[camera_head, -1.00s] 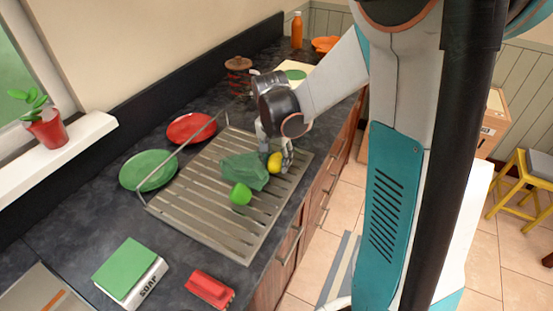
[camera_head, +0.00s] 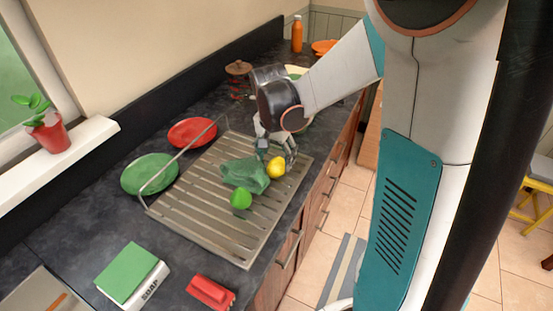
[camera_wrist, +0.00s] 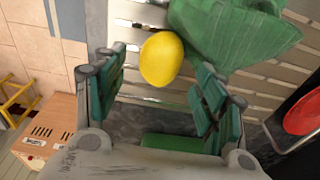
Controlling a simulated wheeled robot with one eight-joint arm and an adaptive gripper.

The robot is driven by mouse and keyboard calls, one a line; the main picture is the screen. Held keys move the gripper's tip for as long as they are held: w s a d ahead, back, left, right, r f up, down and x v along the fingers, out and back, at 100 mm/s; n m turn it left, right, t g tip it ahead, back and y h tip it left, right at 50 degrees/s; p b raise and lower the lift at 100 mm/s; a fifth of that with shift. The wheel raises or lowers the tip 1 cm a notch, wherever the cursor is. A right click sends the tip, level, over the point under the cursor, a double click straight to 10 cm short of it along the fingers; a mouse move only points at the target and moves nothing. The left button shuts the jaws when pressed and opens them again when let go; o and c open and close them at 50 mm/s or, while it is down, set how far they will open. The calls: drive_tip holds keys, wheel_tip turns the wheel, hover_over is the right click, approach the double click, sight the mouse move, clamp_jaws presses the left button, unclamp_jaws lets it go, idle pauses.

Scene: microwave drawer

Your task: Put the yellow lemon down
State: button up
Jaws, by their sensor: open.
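The yellow lemon (camera_head: 276,167) lies on the slatted drying rack (camera_head: 215,228), beside a crumpled green cloth-like item (camera_head: 243,174). My gripper (camera_head: 276,152) is just above and behind the lemon. In the wrist view the lemon (camera_wrist: 161,59) sits beyond the open fingertips (camera_wrist: 160,75), with nothing held between the fingers. The green item (camera_wrist: 235,35) is close to the lemon's right side in that view. I cannot tell whether they touch.
A green lime-like fruit (camera_head: 241,199) lies on the rack. A red plate (camera_head: 192,132) and a green plate (camera_head: 149,174) are behind its wire rail. A soap box (camera_head: 133,276) and a red item (camera_head: 210,292) are at the front. Drawer handles line the counter's right edge.

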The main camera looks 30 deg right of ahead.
sight(274, 166)
wheel_tip(274, 166, up, 8)
drive_tip(key=r+p, duration=0.1)
drive_tip(key=p, duration=0.1)
drive_tip(key=s+a+r+n+t, duration=0.2)
drive_tip(key=s+a+n, duration=0.3)
drive_tip(key=s, duration=0.3)
drive_tip(key=s+a+r+n+t+y, duration=0.1)
drive_tip(key=s+a+r+n+t, duration=0.2)
drive_tip(key=s, duration=0.5)
drive_tip(key=shift+a+r+n+t, duration=0.3)
drive_tip(key=shift+a+n+t, duration=0.4)
drive_tip(key=shift+a+n, duration=0.8)
drive_tip(key=shift+s+d, duration=0.1)
drive_tip(key=shift+d, duration=0.15)
